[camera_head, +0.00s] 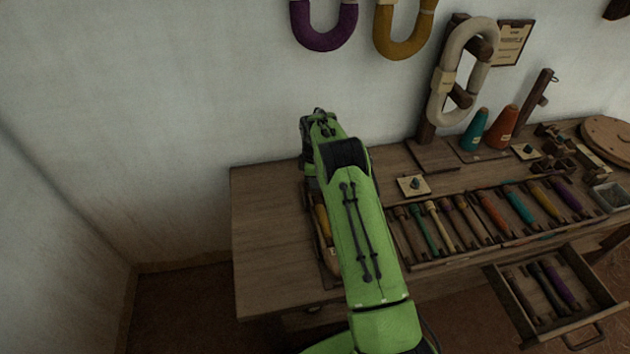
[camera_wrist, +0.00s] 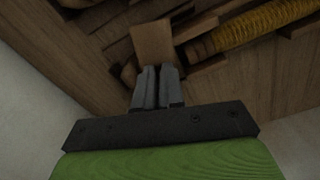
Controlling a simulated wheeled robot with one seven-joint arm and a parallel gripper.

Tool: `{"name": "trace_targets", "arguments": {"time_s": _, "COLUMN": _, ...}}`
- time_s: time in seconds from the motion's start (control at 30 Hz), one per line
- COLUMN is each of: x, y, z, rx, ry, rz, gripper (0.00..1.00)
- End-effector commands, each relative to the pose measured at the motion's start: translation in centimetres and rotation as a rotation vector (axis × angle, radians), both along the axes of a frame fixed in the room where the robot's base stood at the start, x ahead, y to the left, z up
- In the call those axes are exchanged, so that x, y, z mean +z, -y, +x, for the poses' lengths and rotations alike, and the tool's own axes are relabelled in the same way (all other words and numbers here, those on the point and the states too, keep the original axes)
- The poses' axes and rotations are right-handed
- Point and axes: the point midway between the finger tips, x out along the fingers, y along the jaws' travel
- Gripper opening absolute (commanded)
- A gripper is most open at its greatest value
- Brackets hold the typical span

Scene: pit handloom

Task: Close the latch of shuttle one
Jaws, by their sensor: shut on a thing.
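In the wrist view my gripper (camera_wrist: 158,72) has its two grey fingers close together, shut on a small tan wooden piece (camera_wrist: 152,40) at their tips. This piece may be the latch of shuttle one, but I cannot tell for sure. Just to its right is a wooden shuttle holding a yarn-wound yellow bobbin (camera_wrist: 262,22), cut off by the picture edge. In the head view the yellow bobbin (camera_head: 321,218) shows just left of my green arm, near the bench's left end. There my arm hides most of the shuttle and the fingertips. Whether the latch is closed cannot be seen.
The wooden bench (camera_head: 270,250) is bare at its left end. Several coloured bobbins lie in a row right of my arm. An open drawer (camera_head: 510,300) juts out at the front right. A stand with a pale yarn hank (camera_head: 440,95) rises at the back.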

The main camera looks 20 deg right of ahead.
Motion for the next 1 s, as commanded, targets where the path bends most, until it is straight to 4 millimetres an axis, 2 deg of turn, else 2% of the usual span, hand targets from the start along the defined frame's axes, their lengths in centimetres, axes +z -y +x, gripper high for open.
{"name": "trace_targets", "arguments": {"time_s": 1.0, "x": 0.05, "y": 0.02, "z": 0.01, "rx": -0.955, "ry": 0.0, "rz": 0.001, "gripper": 0.0}}
